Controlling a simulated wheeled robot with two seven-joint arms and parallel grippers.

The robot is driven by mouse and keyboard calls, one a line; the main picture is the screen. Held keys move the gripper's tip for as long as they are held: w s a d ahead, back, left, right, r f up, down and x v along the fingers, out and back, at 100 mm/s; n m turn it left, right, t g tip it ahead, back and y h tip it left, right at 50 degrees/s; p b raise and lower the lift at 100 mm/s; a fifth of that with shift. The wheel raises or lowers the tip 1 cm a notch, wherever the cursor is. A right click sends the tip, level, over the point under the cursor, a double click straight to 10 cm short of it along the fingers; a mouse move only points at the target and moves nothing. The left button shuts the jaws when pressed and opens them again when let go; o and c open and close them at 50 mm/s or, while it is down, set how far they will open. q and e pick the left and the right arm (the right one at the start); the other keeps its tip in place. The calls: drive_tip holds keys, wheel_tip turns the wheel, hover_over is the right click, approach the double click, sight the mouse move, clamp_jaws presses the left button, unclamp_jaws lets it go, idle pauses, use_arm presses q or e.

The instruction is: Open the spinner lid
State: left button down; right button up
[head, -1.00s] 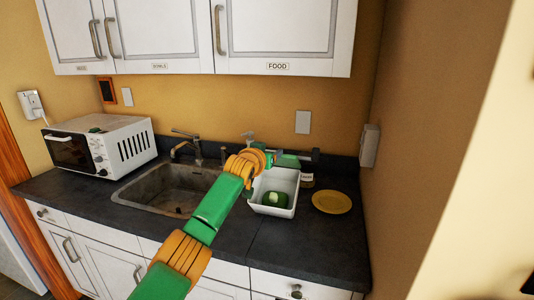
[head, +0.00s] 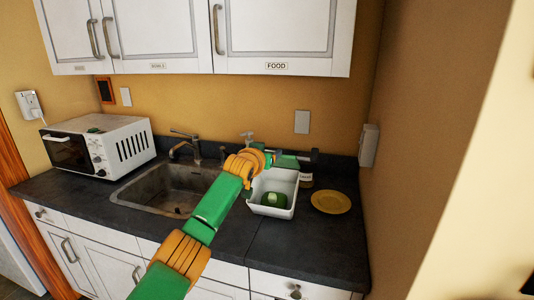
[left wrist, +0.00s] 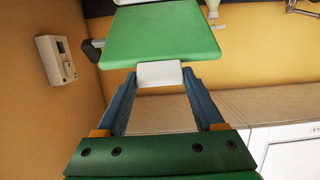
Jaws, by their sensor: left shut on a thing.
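The spinner is an open white box (head: 271,208) on the counter, right of the sink. A green item with a pale patch (head: 275,199) lies inside it. The green lid (head: 289,160) stands raised at the back of the box, partly hidden by my arm. In the left wrist view, which is upside down, the lid (left wrist: 160,38) fills the top middle, with a white tab (left wrist: 160,73) on its near edge. My left gripper (left wrist: 160,82) is shut on this tab, one blue finger on each side. My right gripper is not in view.
The sink (head: 170,187) and tap (head: 186,142) are left of the box, with the microwave (head: 100,145) farther left. A yellow plate (head: 331,201) and a small jar (head: 306,181) are on the right. Upper cabinets (head: 280,30) hang above. The front right counter is clear.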

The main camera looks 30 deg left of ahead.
use_arm(q)
drive_tip(key=shift+r, duration=0.1)
unclamp_jaws()
drive_tip(key=b+v, duration=0.5)
drive_tip(key=v, duration=0.2)
drive_tip(key=shift+s, duration=0.2)
